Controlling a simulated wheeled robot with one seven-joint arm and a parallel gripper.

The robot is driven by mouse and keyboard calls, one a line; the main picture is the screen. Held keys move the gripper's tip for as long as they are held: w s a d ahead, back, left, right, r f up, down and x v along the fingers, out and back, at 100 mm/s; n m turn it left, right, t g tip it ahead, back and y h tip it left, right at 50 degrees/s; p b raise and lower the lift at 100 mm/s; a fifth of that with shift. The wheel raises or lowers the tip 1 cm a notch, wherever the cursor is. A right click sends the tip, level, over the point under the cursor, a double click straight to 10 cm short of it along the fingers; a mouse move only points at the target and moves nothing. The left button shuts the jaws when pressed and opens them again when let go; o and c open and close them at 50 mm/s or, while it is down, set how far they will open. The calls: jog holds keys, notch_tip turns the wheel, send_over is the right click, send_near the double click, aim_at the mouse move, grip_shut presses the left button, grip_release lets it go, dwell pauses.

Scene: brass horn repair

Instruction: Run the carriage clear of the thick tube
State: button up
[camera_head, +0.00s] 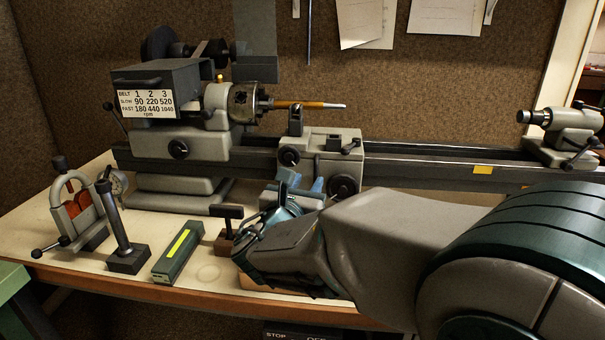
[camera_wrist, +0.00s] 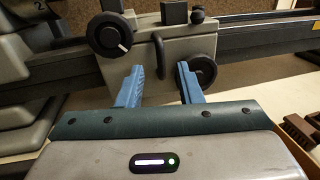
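The carriage (camera_head: 325,143) sits on the lathe bed. Its tool post (camera_head: 296,122) stands just in front of and below the tube (camera_head: 312,105), which runs out rightward from the chuck (camera_head: 245,101). Whether they touch is unclear. The tube is orange-brown with a silvery end. The carriage front (camera_wrist: 150,60) has a marked handwheel (camera_wrist: 110,35) at left, a curved lever (camera_wrist: 160,55) at middle and another dark wheel (camera_wrist: 203,70) at right. My gripper (camera_wrist: 161,88) is open and empty before the carriage front, its right blue finger overlapping the right wheel. The tube is outside the wrist view.
The bed (camera_head: 430,168) runs clear right to the tailstock (camera_head: 565,135), with a yellow tag (camera_head: 482,170) on its front.

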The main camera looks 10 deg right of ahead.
aim_at(316, 170)
jog(key=x, duration=0.5)
grip_shut()
